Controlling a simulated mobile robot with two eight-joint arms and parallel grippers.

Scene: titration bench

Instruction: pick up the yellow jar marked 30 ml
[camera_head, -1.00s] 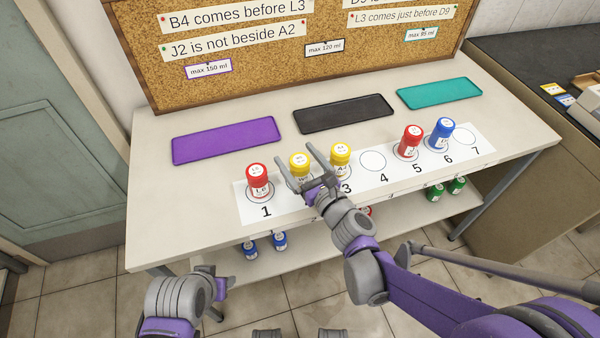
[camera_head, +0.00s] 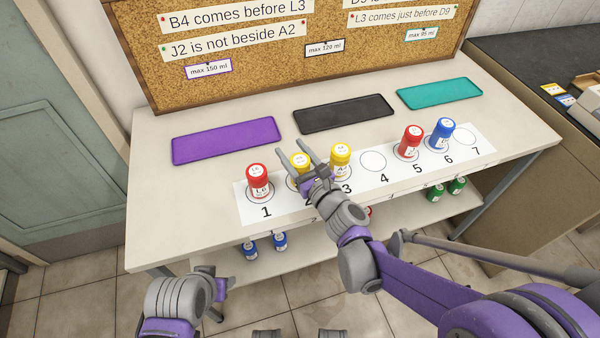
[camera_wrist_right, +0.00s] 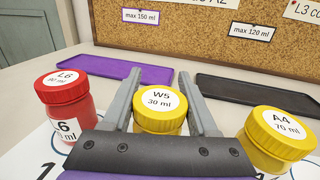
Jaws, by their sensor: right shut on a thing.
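The yellow jar marked W5, 30 ml (camera_wrist_right: 160,103), stands between the two fingers of my right gripper (camera_wrist_right: 163,95) in the right wrist view. In the head view this jar (camera_head: 299,160) is at spot 2, partly hidden by my right gripper (camera_head: 305,158). The right gripper is shut on it, with one finger on each side. The jar looks upright, and its base is hidden. Another yellow jar, A4, 70 ml (camera_wrist_right: 281,135), is close on the right at spot 3. My left arm shows at the lower left of the head view; its fingertips cannot be made out.
A red jar, L6 (camera_head: 257,181), stands at spot 1, close left of the gripper. Another red jar (camera_head: 410,141) and a blue jar (camera_head: 442,134) stand farther right. Purple (camera_head: 226,141), black (camera_head: 343,113) and teal (camera_head: 439,93) trays lie empty behind the row. Spots 4 and 7 are empty.

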